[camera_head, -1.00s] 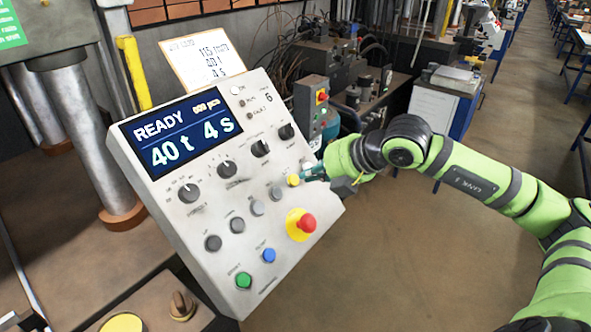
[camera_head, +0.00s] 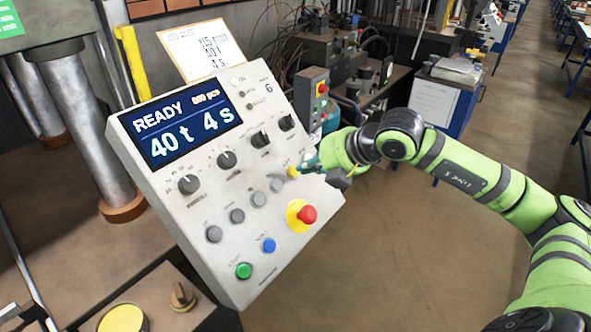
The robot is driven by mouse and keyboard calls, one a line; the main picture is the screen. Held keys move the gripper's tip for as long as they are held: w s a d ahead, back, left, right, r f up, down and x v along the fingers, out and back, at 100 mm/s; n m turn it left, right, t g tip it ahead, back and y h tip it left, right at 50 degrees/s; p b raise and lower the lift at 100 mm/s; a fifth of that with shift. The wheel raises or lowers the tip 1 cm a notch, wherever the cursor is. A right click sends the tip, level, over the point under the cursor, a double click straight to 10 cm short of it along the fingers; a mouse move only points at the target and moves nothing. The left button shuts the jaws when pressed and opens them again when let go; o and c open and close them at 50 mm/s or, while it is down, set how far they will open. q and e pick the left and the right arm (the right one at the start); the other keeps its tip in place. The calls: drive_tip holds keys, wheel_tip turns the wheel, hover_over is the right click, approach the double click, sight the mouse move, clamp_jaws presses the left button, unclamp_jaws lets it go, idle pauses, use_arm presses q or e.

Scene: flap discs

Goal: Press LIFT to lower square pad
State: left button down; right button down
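A pale grey control panel (camera_head: 205,270) tilts toward me, its display (camera_head: 185,130) reading "READY", "40 t 4 s". A yellow button (camera_head: 293,171) sits at its right side, with several grey buttons, a blue button (camera_head: 268,245) and a green button (camera_head: 243,270) lower down. The small labels are too blurred to read surely; I cannot tell which is LIFT. My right gripper (camera_head: 306,166) has its teal fingertips right beside the yellow button; whether they touch it, and whether they are shut, I cannot tell. My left gripper is not in view. I cannot make out a square pad.
A red emergency knob (camera_head: 307,214) on a yellow base stands out below the yellow button. Rotary knobs (camera_head: 227,160) cross the panel's middle. A steel column (camera_head: 92,130) stands at left. A yellow disc (camera_head: 122,319) lies bottom left.

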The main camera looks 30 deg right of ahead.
drive_tip(key=shift+x, duration=1.1)
idle(0.8)
drive_tip(key=shift+f+b, duration=0.1)
drive_tip(key=shift+b, duration=0.4)
idle(0.6)
drive_tip(key=shift+b+v, duration=0.55)
drive_tip(key=shift+v, duration=0.7)
drive_tip(key=b+v, duration=0.3)
drive_tip(key=v, duration=0.2)
drive_tip(key=shift+s+b, duration=0.1)
drive_tip(key=shift+b, duration=0.2)
